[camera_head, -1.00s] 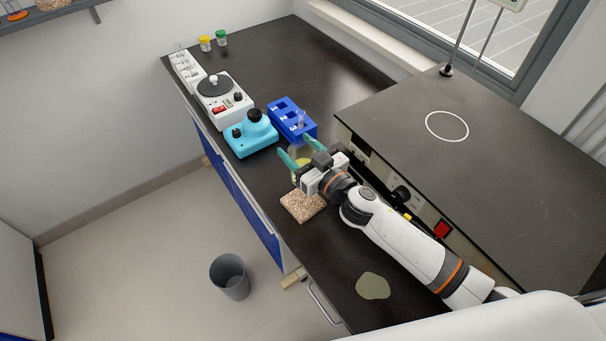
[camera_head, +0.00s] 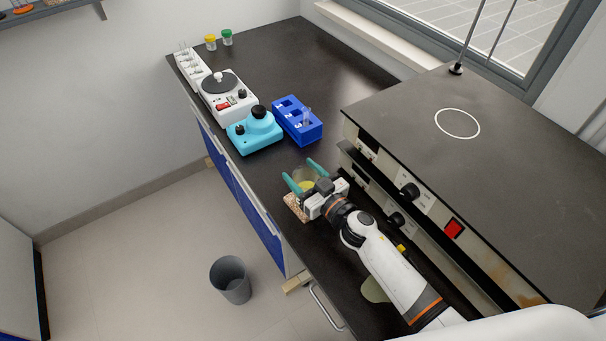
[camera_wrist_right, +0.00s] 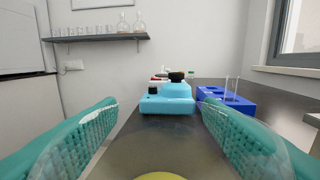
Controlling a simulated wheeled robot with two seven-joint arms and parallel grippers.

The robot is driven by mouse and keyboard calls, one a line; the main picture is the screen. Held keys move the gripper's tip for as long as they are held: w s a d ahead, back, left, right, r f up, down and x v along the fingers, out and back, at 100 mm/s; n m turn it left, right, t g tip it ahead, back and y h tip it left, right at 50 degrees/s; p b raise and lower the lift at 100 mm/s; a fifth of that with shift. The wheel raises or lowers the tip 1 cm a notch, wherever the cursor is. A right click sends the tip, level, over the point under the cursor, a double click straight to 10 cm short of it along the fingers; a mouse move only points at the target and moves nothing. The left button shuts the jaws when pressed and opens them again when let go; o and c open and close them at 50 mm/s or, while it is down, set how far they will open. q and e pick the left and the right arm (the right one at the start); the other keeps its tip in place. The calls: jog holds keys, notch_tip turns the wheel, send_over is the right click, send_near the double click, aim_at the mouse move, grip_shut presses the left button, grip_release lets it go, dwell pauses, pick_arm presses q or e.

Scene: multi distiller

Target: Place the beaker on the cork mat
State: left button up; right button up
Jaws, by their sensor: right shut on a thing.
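The clear beaker (camera_head: 306,185) holds yellow liquid and is between the teal fingers of my right gripper (camera_head: 301,171), which is shut on it. In the right wrist view the fingers stand on either side, and the yellow liquid (camera_wrist_right: 160,176) shows at the bottom edge. The speckled brown cork mat (camera_head: 292,204) lies on the dark bench, partly hidden by the gripper. The beaker appears over the far part of the mat; I cannot tell whether its base touches it. My left gripper is not in view.
A blue numbered rack (camera_head: 310,134) with tubes and a turquoise device (camera_head: 255,136) stand beyond the gripper. A white device with a dark round plate (camera_head: 222,84) is farther back. A large black-topped unit (camera_head: 400,120) borders the right side. The bench's left edge is close.

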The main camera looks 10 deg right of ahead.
jog(key=shift+f, duration=0.2)
jog(key=o, duration=1.1)
jog(key=shift+r, duration=0.15)
jog(key=shift+s, duration=0.15)
jog(key=v, duration=0.7)
jog(key=shift+b, duration=0.4)
jog(key=shift+s+r, duration=0.15)
